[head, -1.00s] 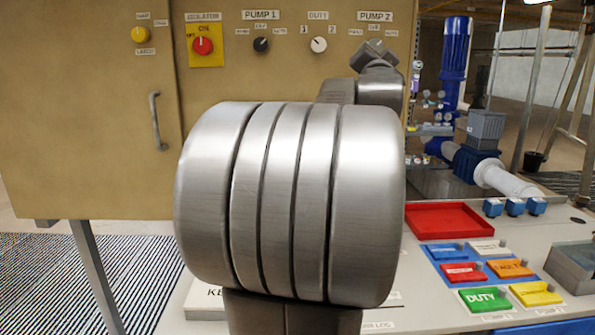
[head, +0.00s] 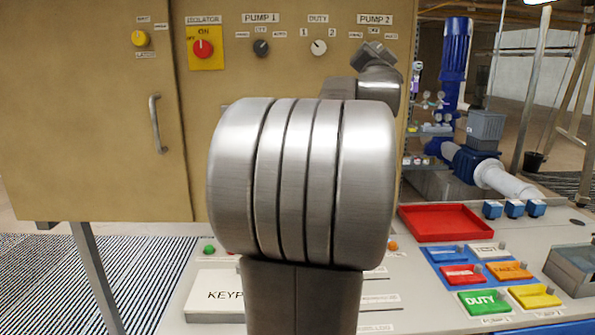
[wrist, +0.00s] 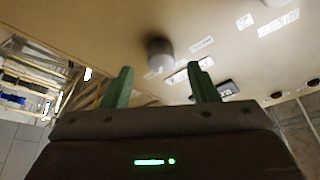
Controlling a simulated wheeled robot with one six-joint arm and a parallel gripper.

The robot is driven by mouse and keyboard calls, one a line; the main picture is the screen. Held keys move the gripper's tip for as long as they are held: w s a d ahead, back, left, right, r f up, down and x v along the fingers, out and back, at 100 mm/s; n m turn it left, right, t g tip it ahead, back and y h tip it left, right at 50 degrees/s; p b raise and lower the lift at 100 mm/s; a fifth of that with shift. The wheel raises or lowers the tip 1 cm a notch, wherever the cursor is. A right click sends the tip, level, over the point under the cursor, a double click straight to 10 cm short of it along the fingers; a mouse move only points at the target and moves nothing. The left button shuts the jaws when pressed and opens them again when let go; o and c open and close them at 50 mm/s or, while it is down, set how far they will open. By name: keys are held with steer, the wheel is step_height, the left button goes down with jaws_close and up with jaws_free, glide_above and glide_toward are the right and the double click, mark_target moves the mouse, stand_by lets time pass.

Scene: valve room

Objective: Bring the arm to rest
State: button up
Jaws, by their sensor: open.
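My gripper (wrist: 160,88) shows in the wrist view with its two green fingers apart and nothing between them. Beyond the fingertips is the tan panel face, with a blurred round grey knob (wrist: 159,54) apart from the fingers. In the head view my arm stands raised in the middle, its large silver joint in front of the tan control cabinet (head: 85,120). The arm's far end is at the PUMP 2 switch area, and it hides that selector. The gripper fingers cannot be made out in the head view.
The cabinet carries a red isolator knob (head: 203,48), a PUMP 1 knob (head: 261,47), a DUTY knob (head: 319,47) and a handle (head: 157,124). On the desk are a red tray (head: 446,222), blue blocks (head: 514,208), coloured tags (head: 484,301) and a grey bin (head: 574,268).

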steer(key=n+y, duration=0.2)
steer(key=n, duration=0.2)
steer(key=w+d+n+y, duration=0.1)
steer(key=n+y, duration=0.1)
steer(key=n, duration=0.3)
steer(key=n+y+p, duration=0.1)
steer(key=n+y, duration=0.2)
steer(key=n, duration=0.1)
steer(key=shift+w+d+r+t, duration=0.15)
steer(key=shift+w+d+t, duration=0.05)
steer(key=shift+d+t, duration=0.2)
steer(key=shift+s, duration=0.1)
stand_by(0.4)
